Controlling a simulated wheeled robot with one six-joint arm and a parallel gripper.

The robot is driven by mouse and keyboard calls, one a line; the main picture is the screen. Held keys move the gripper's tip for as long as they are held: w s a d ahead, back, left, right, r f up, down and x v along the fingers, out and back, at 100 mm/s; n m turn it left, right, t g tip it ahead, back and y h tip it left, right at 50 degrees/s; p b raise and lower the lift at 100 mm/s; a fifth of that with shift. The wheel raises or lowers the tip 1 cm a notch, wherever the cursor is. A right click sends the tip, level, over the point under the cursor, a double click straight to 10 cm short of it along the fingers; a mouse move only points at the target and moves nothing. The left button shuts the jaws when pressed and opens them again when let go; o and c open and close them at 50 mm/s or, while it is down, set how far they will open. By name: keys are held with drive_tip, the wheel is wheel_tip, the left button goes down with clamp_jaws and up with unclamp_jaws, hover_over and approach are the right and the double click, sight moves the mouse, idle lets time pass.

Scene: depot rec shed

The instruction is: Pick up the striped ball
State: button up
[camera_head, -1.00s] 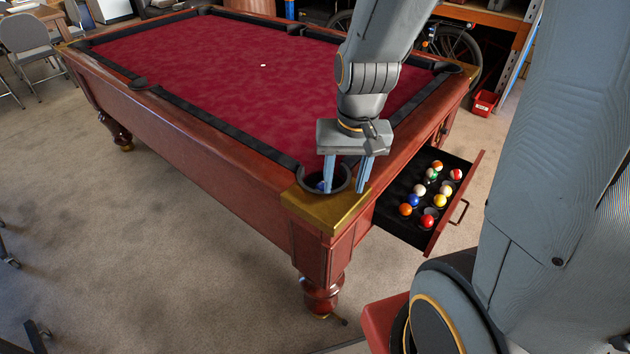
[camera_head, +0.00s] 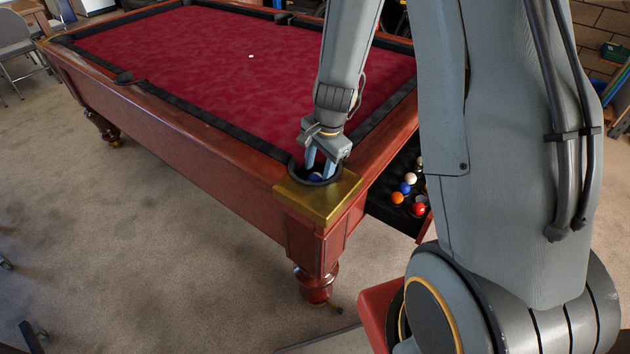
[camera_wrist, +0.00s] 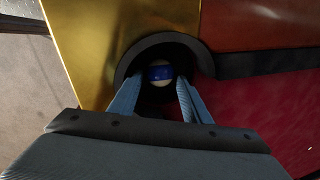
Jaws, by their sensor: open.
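The striped ball (camera_wrist: 160,73), white with a blue band, sits down in the corner pocket (camera_head: 294,171) of the pool table. In the head view only a small blue part of the ball (camera_head: 315,177) shows between my fingers. My gripper (camera_head: 319,172) points down into the pocket mouth. In the wrist view my gripper (camera_wrist: 155,100) is open, with one blue finger on each side of the ball's line and the ball a little beyond the tips. I cannot tell whether either finger touches it.
A brass corner plate (camera_head: 318,205) surrounds the pocket. The red cloth (camera_head: 220,60) holds one small white spot. An open drawer (camera_head: 388,216) with several balls, among them an orange ball (camera_head: 397,198), stands below the table's right side.

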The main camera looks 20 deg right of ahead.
sight(316, 176)
drive_tip(key=f, duration=0.3)
drive_tip(key=shift+w+a+f, duration=0.2)
drive_tip(key=shift+w+f, duration=0.1)
drive_tip(key=c, duration=0.8)
